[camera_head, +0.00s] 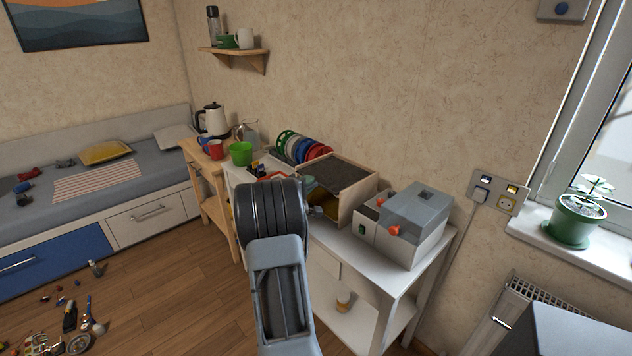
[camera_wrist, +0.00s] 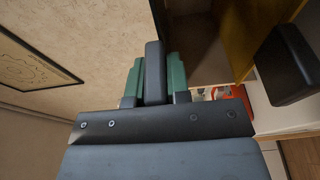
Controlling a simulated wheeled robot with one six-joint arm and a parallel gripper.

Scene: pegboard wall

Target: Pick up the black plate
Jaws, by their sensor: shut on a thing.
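In the wrist view my gripper (camera_wrist: 157,85) has green finger parts on both sides of a black, slab-like thing, seen nearly edge-on and upright. I take this thing to be the black plate (camera_wrist: 155,72); its round face does not show. The fingers are shut on it. A row of coloured plates (camera_head: 290,146), green, white, blue and red, stands on edge at the back of the white table; no black plate can be made out there.
A wooden box with a dark top (camera_head: 335,175) stands beside the plates. A grey-lidded box (camera_head: 415,210) is further right. A green cup (camera_head: 241,153) stands left. In the wrist view a black block (camera_wrist: 287,65) is at the right, close to a red thing (camera_wrist: 238,97).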

